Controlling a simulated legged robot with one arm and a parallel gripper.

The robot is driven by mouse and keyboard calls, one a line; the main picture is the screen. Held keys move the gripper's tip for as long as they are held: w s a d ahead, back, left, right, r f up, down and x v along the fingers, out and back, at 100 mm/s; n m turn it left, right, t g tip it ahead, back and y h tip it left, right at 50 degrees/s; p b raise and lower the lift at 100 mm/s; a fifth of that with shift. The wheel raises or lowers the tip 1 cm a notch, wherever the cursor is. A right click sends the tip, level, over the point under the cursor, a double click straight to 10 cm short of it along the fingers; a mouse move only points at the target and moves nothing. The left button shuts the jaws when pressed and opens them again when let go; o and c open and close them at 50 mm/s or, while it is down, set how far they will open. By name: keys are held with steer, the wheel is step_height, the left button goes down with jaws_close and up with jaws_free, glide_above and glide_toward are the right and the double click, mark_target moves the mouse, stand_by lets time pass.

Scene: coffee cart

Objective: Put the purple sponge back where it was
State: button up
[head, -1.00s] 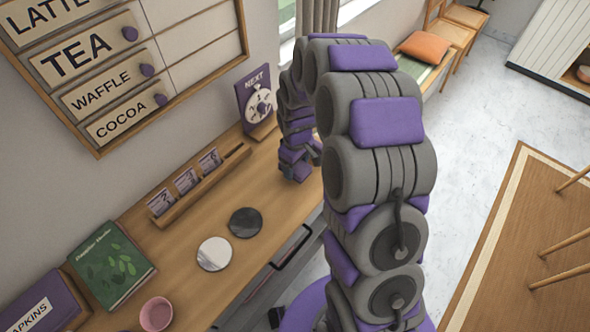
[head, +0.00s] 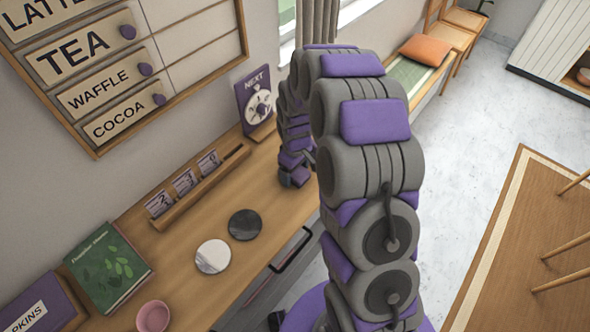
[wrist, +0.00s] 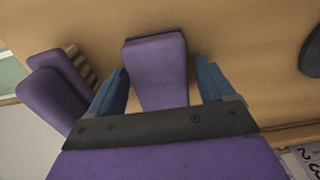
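The purple sponge (wrist: 158,70) is a block with a dark far edge, between the two blue fingers of my gripper (wrist: 160,75) in the wrist view. In the head view, my gripper (head: 296,176) is low over the right end of the wooden counter (head: 190,240), partly behind my arm. The sponge cannot be told apart there from my purple arm pads.
Two purple blocks (wrist: 55,90) lie beside a slatted wooden piece at the wrist view's left. A NEXT sign (head: 255,103), card tray (head: 200,190), white disc (head: 212,257), dark disc (head: 244,224), green book (head: 108,268) and pink cup (head: 152,316) stand on the counter.

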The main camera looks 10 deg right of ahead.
steer(key=shift+o, duration=0.6)
step_height(320, 180, up, 11)
steer(key=p, duration=0.3)
steer(key=s+r+m, duration=0.2)
steer(key=s+r, duration=0.6)
steer(key=s+r+m+g, duration=0.1)
steer(key=s+r+m, duration=0.1)
steer(key=s, duration=1.1)
steer(key=s+r+m, duration=0.3)
steer(key=s+r, duration=0.1)
steer(key=s, duration=0.9)
steer(key=shift+s+r+g, duration=0.2)
steer(key=shift+g, duration=0.2)
